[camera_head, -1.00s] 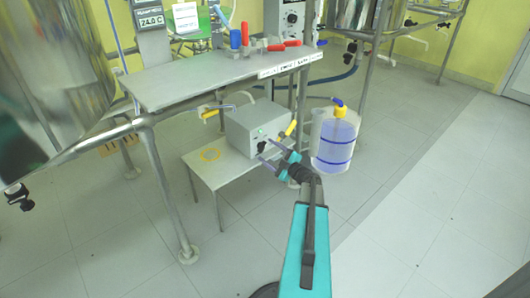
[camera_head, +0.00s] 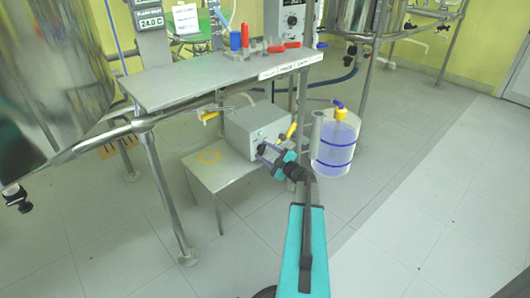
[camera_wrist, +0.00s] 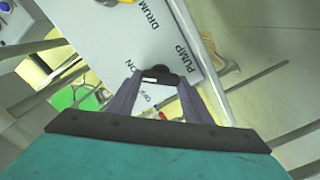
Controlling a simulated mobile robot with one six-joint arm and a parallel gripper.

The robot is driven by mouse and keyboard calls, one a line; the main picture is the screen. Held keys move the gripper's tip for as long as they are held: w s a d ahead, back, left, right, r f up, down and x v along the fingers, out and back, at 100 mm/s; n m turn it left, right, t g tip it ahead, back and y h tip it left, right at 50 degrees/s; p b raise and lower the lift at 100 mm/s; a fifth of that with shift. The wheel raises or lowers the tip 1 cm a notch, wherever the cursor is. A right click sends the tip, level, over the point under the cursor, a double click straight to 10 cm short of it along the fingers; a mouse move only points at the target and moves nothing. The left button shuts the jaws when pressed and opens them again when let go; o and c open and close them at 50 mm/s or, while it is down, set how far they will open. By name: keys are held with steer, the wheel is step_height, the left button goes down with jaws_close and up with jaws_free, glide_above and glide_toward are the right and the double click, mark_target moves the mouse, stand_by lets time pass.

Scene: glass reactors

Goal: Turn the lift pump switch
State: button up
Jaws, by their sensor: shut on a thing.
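The lift pump switch is a black knob on the front of a grey pump box (camera_head: 245,128), and my gripper mostly hides it in the head view. In the wrist view the black knob (camera_wrist: 160,71) sits between my fingertips, on the light panel (camera_wrist: 118,45) lettered "DRUM" and "PUMP". My gripper (camera_head: 264,151) is at the box front, its fingers closed on the knob from either side. A green light (camera_head: 260,135) shows above the knob.
The box stands on a low table (camera_head: 218,178) beneath a steel bench (camera_head: 190,82). A yellow-handled valve (camera_head: 291,130) is close to the right of my gripper. A clear drum with blue bands (camera_head: 335,145) stands further right. The floor at right is clear.

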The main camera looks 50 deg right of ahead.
steer(key=shift+n, duration=0.4)
steer(key=n, duration=0.5)
steer(key=shift+f+b, duration=0.25)
steer(key=shift+b, duration=0.15)
steer(key=n+b, duration=0.2)
steer(key=n, duration=0.3)
steer(key=shift+f+n, duration=0.1)
steer(key=shift+n, duration=0.3)
steer(key=o, duration=1.1)
steer(key=shift+c, duration=0.2)
steer(key=shift+s, duration=0.15)
steer(key=s+a+p, duration=0.1)
steer(key=s+p, duration=0.3)
steer(key=s, duration=0.9)
steer(key=shift+s, duration=0.3)
